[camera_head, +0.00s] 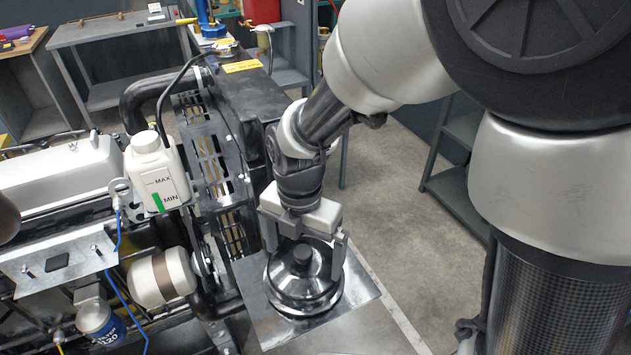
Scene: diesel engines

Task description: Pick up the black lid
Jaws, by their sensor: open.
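The black lid (302,276) is round and glossy, with a raised knob-like centre. It lies on a flat metal plate (262,318) beside the engine, in the lower middle of the head view. My gripper (307,250) points down over the lid. Its fingers are apart, one at the left side of the lid's raised centre and one at the right. The right finger overlaps the lid's rim in the picture. I cannot tell whether either finger touches the lid. The lid's far edge is partly hidden behind my gripper.
The diesel engine (65,180) fills the left, with a white coolant bottle (154,175) and a dark radiator (245,105) close to my gripper. Grey tables (115,35) stand at the back and a shelf (455,190) at the right. Open floor (400,190) lies right of the plate.

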